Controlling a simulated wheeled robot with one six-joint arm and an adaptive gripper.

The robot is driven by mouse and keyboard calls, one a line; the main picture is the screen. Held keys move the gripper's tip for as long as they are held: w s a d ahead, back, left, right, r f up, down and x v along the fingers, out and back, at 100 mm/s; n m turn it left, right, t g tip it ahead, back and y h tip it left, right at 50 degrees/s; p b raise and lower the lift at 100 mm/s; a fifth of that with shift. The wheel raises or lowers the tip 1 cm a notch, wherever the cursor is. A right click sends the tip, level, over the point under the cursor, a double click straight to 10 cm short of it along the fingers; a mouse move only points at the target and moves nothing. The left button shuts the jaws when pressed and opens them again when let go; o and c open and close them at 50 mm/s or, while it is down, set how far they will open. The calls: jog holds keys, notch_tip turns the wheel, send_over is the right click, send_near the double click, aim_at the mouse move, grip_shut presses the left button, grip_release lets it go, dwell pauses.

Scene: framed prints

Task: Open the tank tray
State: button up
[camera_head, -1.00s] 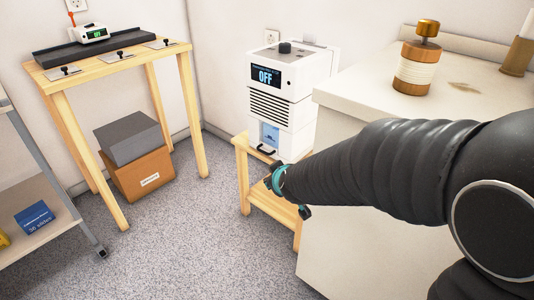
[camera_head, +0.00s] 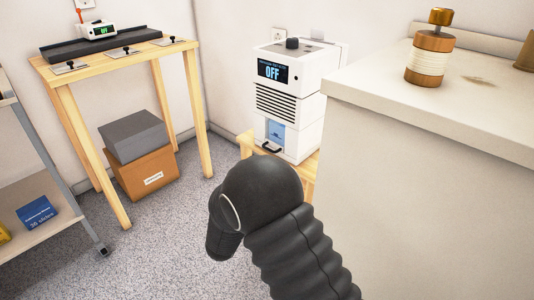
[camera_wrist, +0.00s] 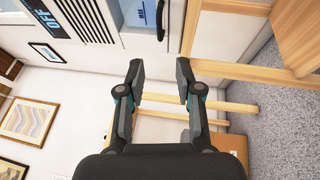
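The white machine (camera_head: 290,92) with an "OFF" display stands on a small wooden stand in the head view. Its tank tray (camera_head: 275,136), low on the front, has a bluish window and a dark handle (camera_head: 270,149). The tray looks closed. In the wrist view the machine is turned sideways; the tray (camera_wrist: 142,14) is at the top, with its dark handle (camera_wrist: 161,20) beside it. My gripper (camera_wrist: 159,75) is open and empty, its fingertips below the handle in that picture and apart from it. In the head view my arm hides the gripper.
A counter (camera_head: 420,150) with a wooden spool (camera_head: 430,52) stands right of the machine. The wooden stand (camera_head: 307,172) is under it. A wooden table (camera_head: 60,88) with boxes (camera_head: 143,170) beneath and a cart (camera_head: 60,215) are at left. Floor between is clear.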

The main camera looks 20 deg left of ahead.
jog(key=w+r, duration=0.2)
jog(key=w, duration=1)
jog(key=shift+w, duration=0.4)
grip_shut()
